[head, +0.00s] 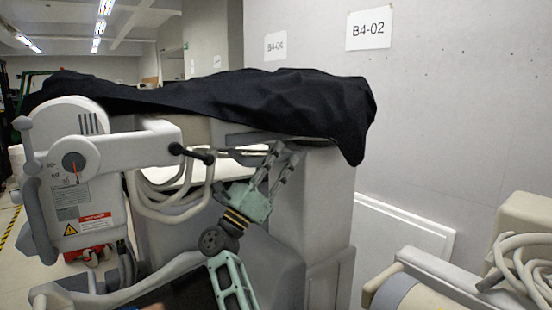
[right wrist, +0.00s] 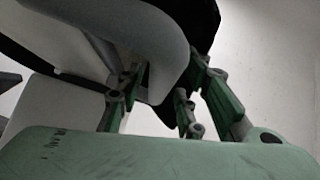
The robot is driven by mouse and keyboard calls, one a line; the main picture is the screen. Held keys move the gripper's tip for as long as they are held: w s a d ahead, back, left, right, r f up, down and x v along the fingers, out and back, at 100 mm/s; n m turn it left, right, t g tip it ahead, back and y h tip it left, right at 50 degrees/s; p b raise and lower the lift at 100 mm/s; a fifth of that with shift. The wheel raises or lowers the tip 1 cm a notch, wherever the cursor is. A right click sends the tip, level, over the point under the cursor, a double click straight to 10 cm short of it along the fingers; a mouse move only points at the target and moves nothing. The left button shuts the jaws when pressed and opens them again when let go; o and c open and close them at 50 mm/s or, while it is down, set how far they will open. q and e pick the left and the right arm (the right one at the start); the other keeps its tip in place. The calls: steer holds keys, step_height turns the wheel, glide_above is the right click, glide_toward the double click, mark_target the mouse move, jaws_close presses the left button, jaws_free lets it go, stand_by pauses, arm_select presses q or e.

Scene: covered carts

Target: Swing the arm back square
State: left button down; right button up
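A pale machine head (head: 75,190) stands at the left in the head view, with a round dial (head: 75,162) and a red pointer on it. A pale arm (head: 140,148) runs right from it and ends at a dark handle (head: 192,153). My right gripper (head: 283,152) is right of the handle, apart from it, fingers pointing up and right beside the cart body. In the right wrist view its two green fingers (right wrist: 170,95) are spread, with a pale curved part (right wrist: 165,35) beyond; contact cannot be told. My left gripper is not in view.
A black cloth (head: 270,105) covers the cart's top and hangs at its right corner. Pale cables (head: 165,205) loop below the arm. Another cart (head: 425,275) with coiled hose stands lower right. A grey wall with signs is behind.

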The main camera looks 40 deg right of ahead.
jaws_close()
stand_by(0.3)
